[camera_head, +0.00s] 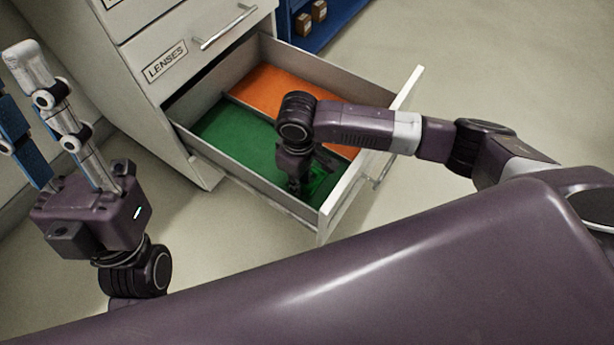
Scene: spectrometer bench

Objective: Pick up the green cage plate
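My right gripper (297,186) points down into the open drawer, over the front right of its green-floored compartment (235,134). Its fingers are small, dark and mostly covered by my own wrist, so I cannot tell whether they are open or shut. A bright green piece (323,180), probably the green cage plate, shows just right of the gripper, partly hidden by it and low against the green floor. I cannot tell whether they touch. My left gripper (22,95) is raised at the far left, fingers up and spread apart, with nothing seen between them.
The drawer's front panel (372,150) and side walls stand around my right gripper. A divider separates the green floor from an orange compartment (268,88). A closed drawer labelled LENSES (165,62) is above. A blue shelf (333,24) with small boxes stands behind. The floor at right is clear.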

